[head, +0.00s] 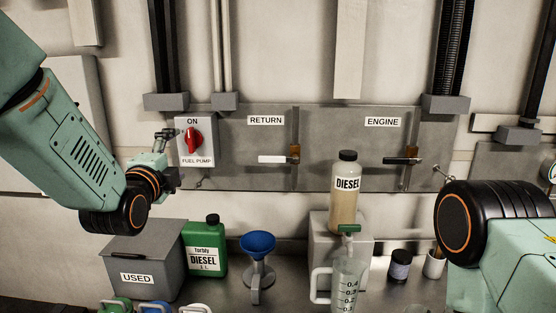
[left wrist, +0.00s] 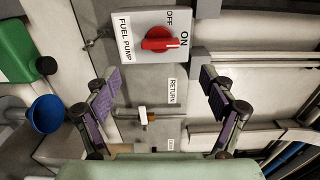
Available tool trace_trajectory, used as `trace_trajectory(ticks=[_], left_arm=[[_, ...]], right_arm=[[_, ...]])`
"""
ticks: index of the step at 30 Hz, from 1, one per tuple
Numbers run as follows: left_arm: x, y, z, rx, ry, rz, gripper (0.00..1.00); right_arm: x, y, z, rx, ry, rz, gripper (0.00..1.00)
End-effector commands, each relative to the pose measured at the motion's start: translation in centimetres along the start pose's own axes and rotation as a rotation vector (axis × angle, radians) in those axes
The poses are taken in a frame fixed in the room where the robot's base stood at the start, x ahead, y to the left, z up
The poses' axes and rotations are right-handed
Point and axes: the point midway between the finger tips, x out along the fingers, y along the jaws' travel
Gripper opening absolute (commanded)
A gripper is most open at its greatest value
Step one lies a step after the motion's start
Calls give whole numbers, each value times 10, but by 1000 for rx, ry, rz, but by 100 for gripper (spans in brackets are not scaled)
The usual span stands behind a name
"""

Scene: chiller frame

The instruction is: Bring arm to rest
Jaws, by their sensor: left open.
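My left gripper (head: 167,160) hangs in front of the wall panel, just left of the fuel pump switch box (head: 195,156). In the left wrist view its two fingers (left wrist: 160,82) stand wide apart with nothing between them. The red knob (head: 193,140) shows beyond the fingers in the left wrist view (left wrist: 160,40), apart from them, its pointer toward ON. My left arm (head: 75,140) reaches in from the upper left. My right arm (head: 500,235) shows at the right edge; its gripper is out of view.
The panel carries a RETURN valve with a white handle (head: 271,159) and an ENGINE valve with a black handle (head: 402,161). Below stand a grey USED bin (head: 140,255), green diesel can (head: 206,250), blue funnel (head: 257,243), diesel bottle (head: 344,205) and measuring jug (head: 348,280).

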Motion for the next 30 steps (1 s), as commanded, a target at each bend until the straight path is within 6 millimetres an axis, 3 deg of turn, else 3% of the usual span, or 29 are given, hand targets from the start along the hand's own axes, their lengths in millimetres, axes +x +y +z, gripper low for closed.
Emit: trace_trajectory(ticks=[6,30], left_arm=[[-24,-1,0,0,0,-1,83],[76,0,0,0,0,-1,83]], right_arm=[[0,0,0,0,0,0,40],[0,0,0,0,0,0,40]])
